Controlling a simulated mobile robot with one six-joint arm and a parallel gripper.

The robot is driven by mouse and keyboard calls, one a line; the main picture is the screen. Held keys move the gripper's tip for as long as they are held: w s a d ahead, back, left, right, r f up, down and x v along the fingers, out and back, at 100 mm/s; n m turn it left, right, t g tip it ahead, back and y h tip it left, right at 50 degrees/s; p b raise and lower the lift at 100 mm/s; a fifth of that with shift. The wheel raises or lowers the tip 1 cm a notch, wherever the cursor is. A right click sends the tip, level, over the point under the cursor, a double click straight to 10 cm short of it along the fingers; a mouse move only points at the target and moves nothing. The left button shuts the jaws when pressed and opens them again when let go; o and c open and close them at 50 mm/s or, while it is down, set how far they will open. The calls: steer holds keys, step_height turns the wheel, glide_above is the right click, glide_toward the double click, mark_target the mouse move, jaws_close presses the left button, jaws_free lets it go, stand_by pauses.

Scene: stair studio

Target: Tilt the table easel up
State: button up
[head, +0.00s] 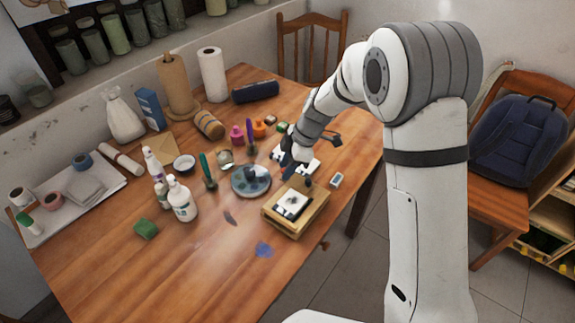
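The table easel appears as a low wooden box (295,222) near the table's right front edge. Its top lies flat or nearly flat, with a small white sheet bearing a dark picture (292,204) on it. My gripper (298,176) points down just behind the easel's far edge, over the table. Dark finger parts show below its white body, close to the easel. The view is too small to tell whether they touch it, or how far apart the fingers are.
A round grey-blue palette (251,181) sits just left of the easel, with a green-handled tool (207,168) beside it. Bottles (181,201), paint jars and paper rolls (213,74) crowd the back and left. The front of the table (180,270) is mostly clear. A chair with a backpack (520,140) stands right.

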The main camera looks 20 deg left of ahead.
jaws_close()
